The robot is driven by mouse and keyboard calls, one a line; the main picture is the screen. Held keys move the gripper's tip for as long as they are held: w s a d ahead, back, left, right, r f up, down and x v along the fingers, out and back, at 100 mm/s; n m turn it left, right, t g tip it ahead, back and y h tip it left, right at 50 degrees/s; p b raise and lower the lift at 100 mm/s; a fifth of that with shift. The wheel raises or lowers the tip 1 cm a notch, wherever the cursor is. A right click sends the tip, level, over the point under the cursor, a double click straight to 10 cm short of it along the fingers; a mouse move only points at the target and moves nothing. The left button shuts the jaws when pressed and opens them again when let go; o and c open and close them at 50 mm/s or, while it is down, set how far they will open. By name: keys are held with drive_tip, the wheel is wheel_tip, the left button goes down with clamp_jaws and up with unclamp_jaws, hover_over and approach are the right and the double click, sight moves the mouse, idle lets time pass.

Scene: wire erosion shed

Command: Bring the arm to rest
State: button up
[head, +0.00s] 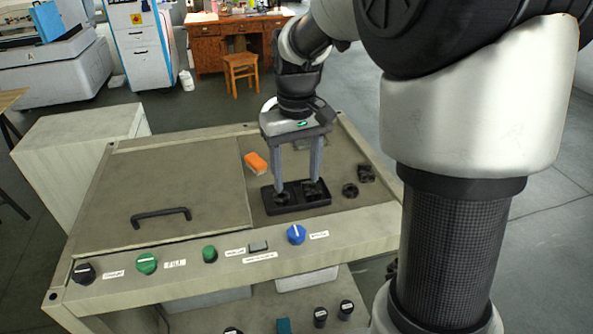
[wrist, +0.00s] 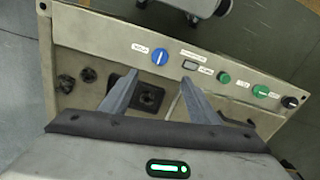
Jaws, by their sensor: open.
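My gripper (head: 298,184) points down over the right part of the bench top in the head view. Its two fingers are apart, just above or at a black tray (head: 302,207) holding dark round parts. I cannot tell whether the fingertips touch it. In the wrist view my gripper (wrist: 158,85) shows both fingers spread with nothing between them, and the black tray (wrist: 150,99) lies beyond and partly hidden behind a finger.
An orange block (head: 256,163) lies left of my gripper. Two black parts (head: 350,190) (head: 366,173) lie to the right. A black handle (head: 160,217) rises from the left panel. A blue knob (head: 296,234) and green knobs (head: 147,263) line the front edge.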

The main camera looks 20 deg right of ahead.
idle(0.3)
drive_tip(key=s+r+m+t+p, duration=0.2)
drive_tip(key=s+r+t+p, duration=0.3)
drive_tip(key=s+r, duration=0.9)
drive_tip(key=s+p, duration=0.2)
drive_tip(key=s, duration=0.1)
drive_tip(key=shift+s+r+t, duration=0.3)
drive_tip(key=shift+s+r, duration=0.1)
